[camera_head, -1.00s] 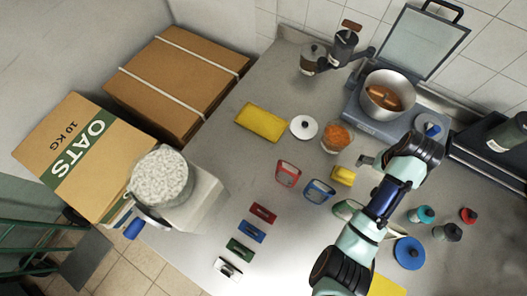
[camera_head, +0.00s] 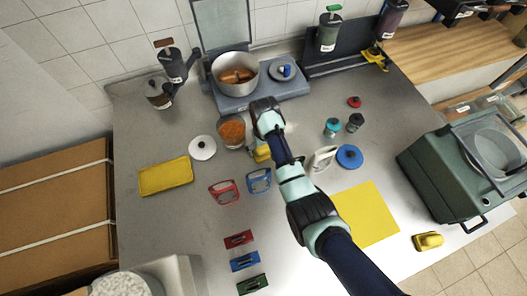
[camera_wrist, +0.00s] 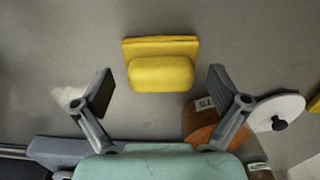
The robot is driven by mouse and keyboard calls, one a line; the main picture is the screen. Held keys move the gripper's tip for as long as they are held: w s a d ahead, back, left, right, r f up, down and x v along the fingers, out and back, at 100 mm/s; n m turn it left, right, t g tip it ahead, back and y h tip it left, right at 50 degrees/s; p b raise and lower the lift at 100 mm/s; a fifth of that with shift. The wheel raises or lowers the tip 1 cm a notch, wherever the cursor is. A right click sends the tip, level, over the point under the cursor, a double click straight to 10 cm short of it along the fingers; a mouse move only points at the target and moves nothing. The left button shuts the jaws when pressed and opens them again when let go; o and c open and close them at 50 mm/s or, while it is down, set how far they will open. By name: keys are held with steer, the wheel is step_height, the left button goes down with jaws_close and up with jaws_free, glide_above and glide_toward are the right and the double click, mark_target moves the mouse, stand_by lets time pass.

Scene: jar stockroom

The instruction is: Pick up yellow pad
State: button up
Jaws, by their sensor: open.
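The yellow pad (camera_wrist: 160,68) has a raised rounded block on a flat base and lies on the grey counter. In the wrist view it sits between and just beyond the fingertips of my gripper (camera_wrist: 160,75). My gripper is open, with a clear gap on each side of the pad. In the head view the pad (camera_head: 262,153) is partly hidden by my arm. Much of the gripper is hidden there too. I cannot tell its height above the pad.
A jar of orange contents (camera_head: 231,132) stands close left of the pad. A blue-framed item (camera_head: 259,181) and a red-framed one (camera_head: 224,193) lie in front. A pot (camera_head: 235,76) stands on a scale behind. A similar yellow object (camera_head: 428,241) lies far right, beyond a yellow sheet (camera_head: 365,215).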

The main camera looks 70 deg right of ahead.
steer(key=shift+f, duration=0.2)
steer(key=c, duration=1.2)
steer(key=shift+c, duration=0.2)
steer(key=shift+r, duration=0.15)
step_height(320, 180, up, 20)
steer(key=p, duration=0.9)
steer(key=shift+p, duration=0.35)
